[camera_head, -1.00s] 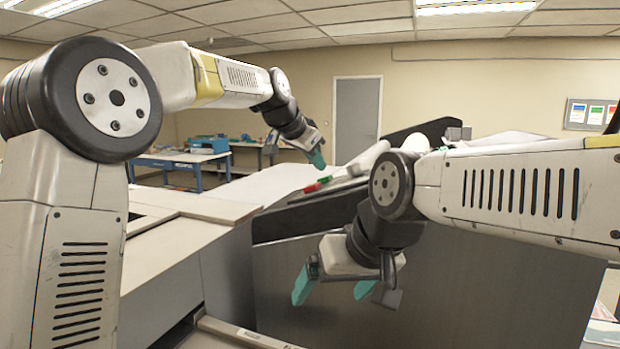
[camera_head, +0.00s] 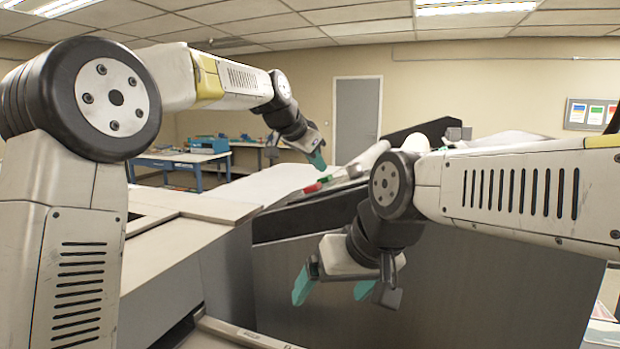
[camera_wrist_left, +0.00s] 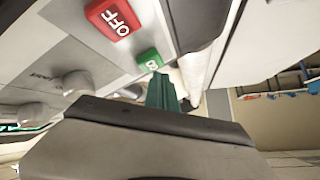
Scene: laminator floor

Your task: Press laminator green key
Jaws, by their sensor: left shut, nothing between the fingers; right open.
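The laminator's green key (camera_head: 325,180) sits beside a red key (camera_head: 312,188) on the machine's panel. My left gripper (camera_head: 317,160) is shut and empty, a little above the green key in the head view. In the left wrist view its teal fingertips (camera_wrist_left: 162,92) are close by the green key; I cannot tell whether they touch. My right gripper (camera_head: 333,290) is open and empty, low in front of the machine's dark side panel.
The laminator's dark side panel (camera_head: 440,290) fills the lower right. Pale rollers (camera_head: 368,157) lie just right of the keys. Grey knobs (camera_wrist_left: 77,82) stand on the panel in the left wrist view. A blue workbench (camera_head: 180,158) is at the back left.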

